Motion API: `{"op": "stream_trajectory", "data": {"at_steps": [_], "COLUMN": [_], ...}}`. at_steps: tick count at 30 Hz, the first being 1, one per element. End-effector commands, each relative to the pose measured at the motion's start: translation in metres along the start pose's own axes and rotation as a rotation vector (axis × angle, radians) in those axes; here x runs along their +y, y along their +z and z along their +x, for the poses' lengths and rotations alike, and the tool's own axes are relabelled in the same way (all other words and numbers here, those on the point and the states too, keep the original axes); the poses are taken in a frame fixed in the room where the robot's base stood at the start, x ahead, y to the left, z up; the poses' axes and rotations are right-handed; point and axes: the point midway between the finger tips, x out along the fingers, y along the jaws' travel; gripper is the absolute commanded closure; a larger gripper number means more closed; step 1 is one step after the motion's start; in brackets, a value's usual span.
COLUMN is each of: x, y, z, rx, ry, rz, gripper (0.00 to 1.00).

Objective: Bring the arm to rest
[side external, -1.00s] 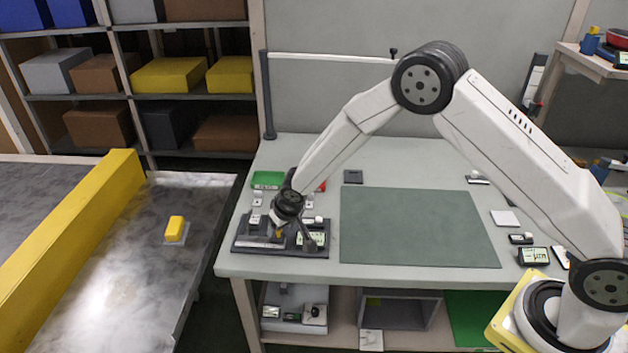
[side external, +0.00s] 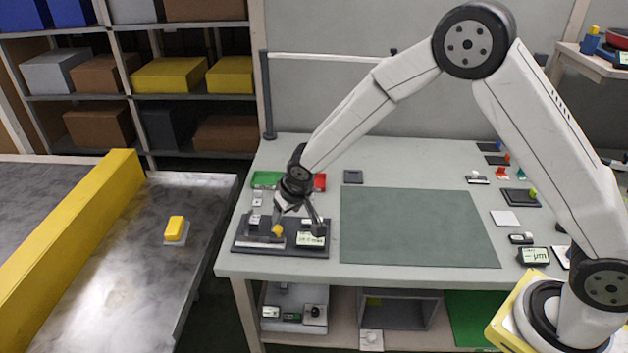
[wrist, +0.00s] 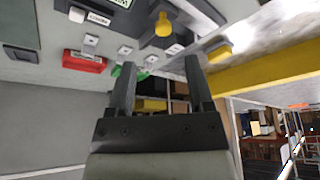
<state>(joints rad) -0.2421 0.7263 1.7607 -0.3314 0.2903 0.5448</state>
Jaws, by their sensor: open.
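My gripper (side external: 299,214) hangs tilted just above the dark fixture tray (side external: 262,250) at the left end of the workbench. Its two dark fingers are spread apart with nothing between them, as the wrist view also shows (wrist: 161,70). The arm is bent, with its elbow high over the bench. A yellow knob (side external: 277,230) on the fixture stands near the fingers, and it also shows in the wrist view (wrist: 163,25), apart from them.
A green mat (side external: 420,227) lies bare on the bench. Left stands a conveyor with a yellow rail (side external: 75,235) and a yellow block (side external: 176,224). A post with a crossbar stands behind.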

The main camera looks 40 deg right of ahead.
Motion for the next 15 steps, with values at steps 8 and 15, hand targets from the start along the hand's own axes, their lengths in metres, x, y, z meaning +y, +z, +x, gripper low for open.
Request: {"op": "stream_trajectory", "data": {"at_steps": [8,15], "x": [-0.0001,0.0004], "y": [0.0004,0.0006], "z": [-0.0049,-0.0052], "rx": [-0.001,-0.001], "ry": [0.0,0.0], "rz": [-0.001,-0.001], "gripper": [0.33,0.33]}}
